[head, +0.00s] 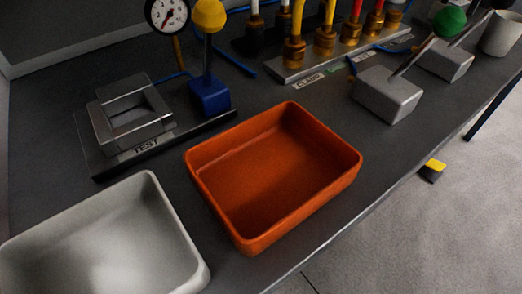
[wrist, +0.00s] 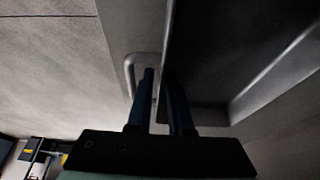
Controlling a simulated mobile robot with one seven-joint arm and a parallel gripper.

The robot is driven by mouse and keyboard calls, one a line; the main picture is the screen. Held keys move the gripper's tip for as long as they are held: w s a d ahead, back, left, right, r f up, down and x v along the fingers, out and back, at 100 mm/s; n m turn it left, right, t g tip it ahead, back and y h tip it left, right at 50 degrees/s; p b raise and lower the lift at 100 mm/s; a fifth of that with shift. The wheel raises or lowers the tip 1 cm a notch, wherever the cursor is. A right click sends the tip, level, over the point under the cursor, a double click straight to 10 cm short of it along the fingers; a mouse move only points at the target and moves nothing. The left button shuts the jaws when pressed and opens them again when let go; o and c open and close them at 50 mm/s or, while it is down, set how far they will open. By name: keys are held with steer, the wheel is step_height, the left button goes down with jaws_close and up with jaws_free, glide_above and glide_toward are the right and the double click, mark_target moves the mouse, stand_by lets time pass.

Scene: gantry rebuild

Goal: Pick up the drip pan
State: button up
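Two empty, open pan-like trays stand on the dark bench in the head view. One is an orange tray (head: 275,170) near the middle, by the front edge. The other is a pale grey tray (head: 105,245) at the lower left, cut off by the frame. No label shows which is the drip pan. My gripper (wrist: 160,78) shows only in the wrist view. Its two dark fingers point at a pale, loop-shaped handle (wrist: 130,75) on a grey surface. A narrow gap shows between the fingers, but I cannot tell whether they grip the handle. Neither tray is recognisable in that view.
A test stand (head: 140,120) with a gauge (head: 167,14) stands behind the trays. A yellow-knobbed lever (head: 209,60) is beside it. A clamp rail (head: 340,55) with hose fittings and a green-knobbed lever (head: 388,92) are farther right. Open floor (head: 440,230) lies beyond the bench's front edge.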

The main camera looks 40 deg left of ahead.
jaws_close()
steer(key=shift+r, duration=0.1)
stand_by(1.2)
